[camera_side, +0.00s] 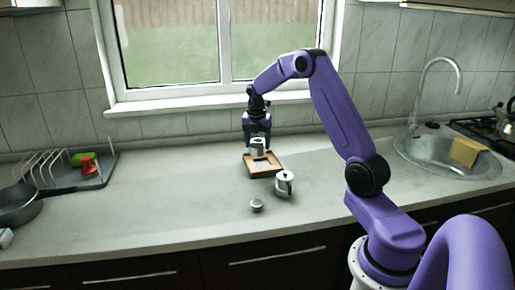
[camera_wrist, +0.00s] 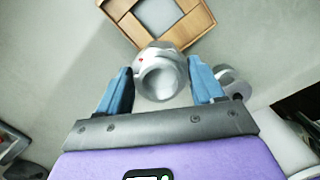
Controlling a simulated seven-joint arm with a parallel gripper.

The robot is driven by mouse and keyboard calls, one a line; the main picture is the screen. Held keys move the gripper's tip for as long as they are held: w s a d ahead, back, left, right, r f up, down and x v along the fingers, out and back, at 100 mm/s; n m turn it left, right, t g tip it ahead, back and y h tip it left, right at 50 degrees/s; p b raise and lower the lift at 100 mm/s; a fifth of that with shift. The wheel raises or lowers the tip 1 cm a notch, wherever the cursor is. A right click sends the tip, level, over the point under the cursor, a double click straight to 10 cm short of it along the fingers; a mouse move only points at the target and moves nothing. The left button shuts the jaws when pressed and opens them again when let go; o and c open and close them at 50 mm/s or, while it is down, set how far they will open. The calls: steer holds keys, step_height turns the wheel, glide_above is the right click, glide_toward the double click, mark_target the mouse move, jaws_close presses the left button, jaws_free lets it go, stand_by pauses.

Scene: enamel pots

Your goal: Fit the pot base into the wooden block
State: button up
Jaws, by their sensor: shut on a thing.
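The pot base (camera_side: 258,147) is a small grey-white enamel vessel with an open round mouth. My gripper (camera_side: 257,140) is shut on it, one finger on each side. In the wrist view the pot base (camera_wrist: 160,82) sits between the blue fingers of my gripper (camera_wrist: 160,72). The wooden block (camera_side: 265,172) is a square brown frame with a pale square middle, lying on the counter. In the wrist view the pot base overlaps the near edge of the wooden block (camera_wrist: 196,24). Whether the pot base touches the block cannot be told.
A lidded pot (camera_side: 284,186) stands close to the block's front right; a grey pot-like shape (camera_wrist: 234,86) shows right of my fingers. A small round grey piece (camera_side: 256,205) lies in front. A dish rack (camera_side: 85,170) is at left, the sink (camera_side: 440,155) at right. Counter between is clear.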

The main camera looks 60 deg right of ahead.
steer(key=shift+m, duration=0.4)
steer(key=shift+w+d+f, duration=0.25)
steer(key=shift+d+f, duration=0.7)
steer(key=shift+f, duration=0.15)
steer(key=shift+w+d+f, duration=0.25)
steer(key=shift+d+f, duration=0.7)
steer(key=shift+f, duration=0.2)
steer(key=shift+w+d+f, duration=0.25)
steer(key=shift+d+f, duration=0.7)
steer(key=shift+f, duration=0.15)
steer(key=shift+f, duration=1)
steer(key=o, duration=1.3)
steer(key=shift+o, duration=0.2)
